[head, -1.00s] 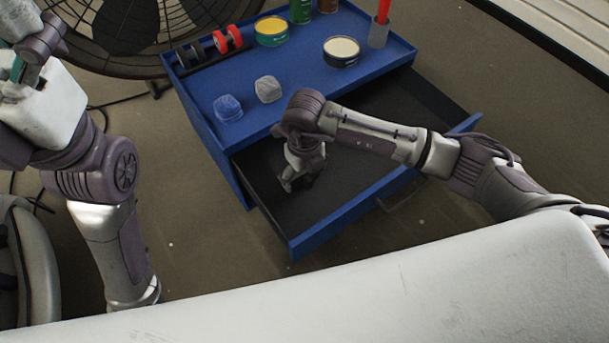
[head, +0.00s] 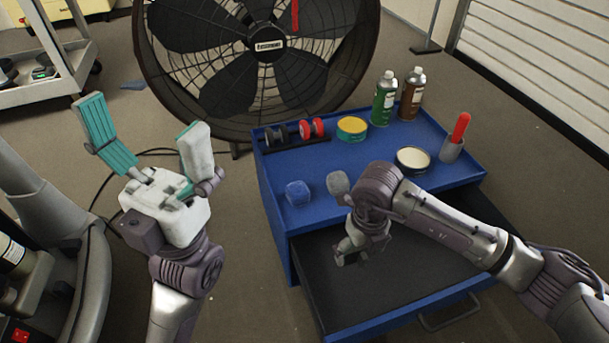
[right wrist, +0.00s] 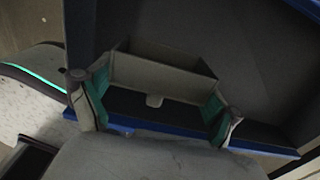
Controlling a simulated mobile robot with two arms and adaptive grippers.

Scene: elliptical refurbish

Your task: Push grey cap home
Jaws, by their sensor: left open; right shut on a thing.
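A small rounded grey lump (head: 339,187) sits on the blue cabinet top beside a similar blue lump (head: 298,193); I cannot tell for sure whether the grey one is the cap. My right gripper (head: 350,252) is down at the open drawer (head: 415,297), its fingers partly hidden by its own wrist in the head view. In the right wrist view, its teal fingertips close on both ends of a grey box-like thing (right wrist: 150,76). My left gripper (head: 145,130) is open and empty, raised left of the cabinet.
A large fan (head: 250,60) stands behind. A shelf cart is at far left.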

